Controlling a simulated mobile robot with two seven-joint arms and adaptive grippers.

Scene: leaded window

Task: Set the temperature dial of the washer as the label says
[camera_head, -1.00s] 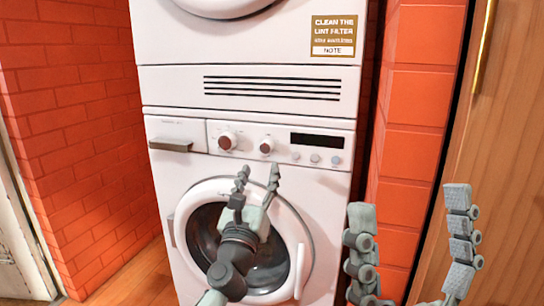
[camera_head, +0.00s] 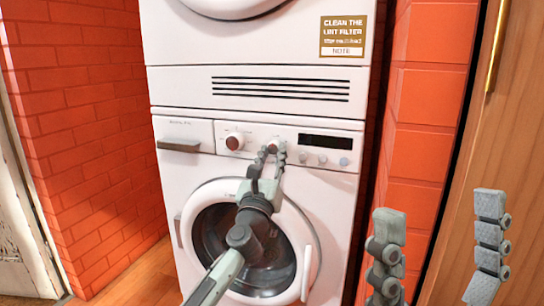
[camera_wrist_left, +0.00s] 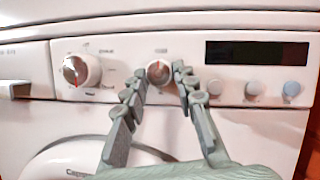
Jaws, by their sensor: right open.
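The washer (camera_head: 180,215) is white, with a round door and a control panel. My left gripper (camera_head: 270,153) is in front of the smaller dial, one finger on each side, with narrow gaps in the wrist view; contact is not clear. My right gripper (camera_head: 440,208) is open and empty at lower right, away from the washer.
A brown and white label (camera_head: 347,36) on the upper machine reads "CLEAN THE LINT FILTER"; its smaller line is blurred. A dark display (camera_wrist_left: 257,52) and several round buttons are right of the dial. Brick walls flank the machines; a wooden door (camera_head: 510,150) is at right.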

